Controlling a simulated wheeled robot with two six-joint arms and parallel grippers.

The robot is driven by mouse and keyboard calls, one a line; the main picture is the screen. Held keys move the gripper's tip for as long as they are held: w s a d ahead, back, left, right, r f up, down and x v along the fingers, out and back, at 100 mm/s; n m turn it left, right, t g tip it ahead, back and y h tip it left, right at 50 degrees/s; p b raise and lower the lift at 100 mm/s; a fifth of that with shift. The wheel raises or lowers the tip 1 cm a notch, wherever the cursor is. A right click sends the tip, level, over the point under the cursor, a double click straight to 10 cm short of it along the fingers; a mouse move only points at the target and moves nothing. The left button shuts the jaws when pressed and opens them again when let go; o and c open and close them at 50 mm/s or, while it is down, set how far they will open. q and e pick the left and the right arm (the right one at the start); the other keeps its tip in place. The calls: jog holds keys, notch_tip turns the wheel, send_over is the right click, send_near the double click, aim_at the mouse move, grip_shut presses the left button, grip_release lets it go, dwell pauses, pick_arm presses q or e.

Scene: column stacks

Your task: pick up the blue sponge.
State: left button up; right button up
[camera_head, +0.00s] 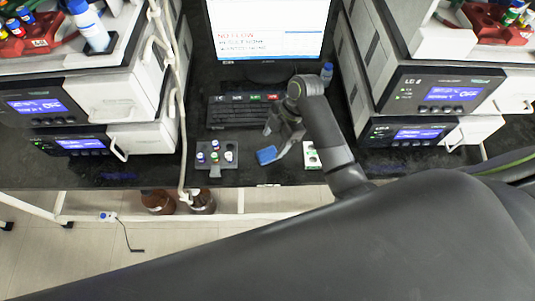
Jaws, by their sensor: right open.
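The blue sponge (266,155) lies on the dark bench near its front edge, in the middle of the head view. My right gripper (279,141) is open, just above and to the right of the sponge. One finger reaches down close beside the sponge; I cannot tell whether it touches. My right arm comes in from the lower right and hides part of the bench. My left gripper is not in view.
A grey vial holder (216,170) with several capped vials stands left of the sponge. A white-and-green item (312,155) lies to its right. A keyboard (232,112) and a monitor (268,32) are behind. Instrument stacks (84,115) (437,92) flank the bench.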

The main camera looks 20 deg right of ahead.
aim_at(267, 154)
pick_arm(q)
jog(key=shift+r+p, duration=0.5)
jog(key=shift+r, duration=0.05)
pick_arm(e)
jog(key=shift+w+d+x, duration=0.1)
jog(key=shift+d+x, duration=0.05)
jog(key=shift+x, duration=1.45)
jog(key=shift+w+d+x, duration=0.1)
jog(key=shift+d+x, duration=0.05)
jog(key=shift+x, duration=1.45)
jog(key=shift+f, duration=0.15)
jog(key=c, duration=1)
notch_tip(267, 154, up, 9)
jog(key=shift+f+b, duration=0.1)
jog(key=shift+b, duration=0.85)
jog(key=shift+c, duration=0.2)
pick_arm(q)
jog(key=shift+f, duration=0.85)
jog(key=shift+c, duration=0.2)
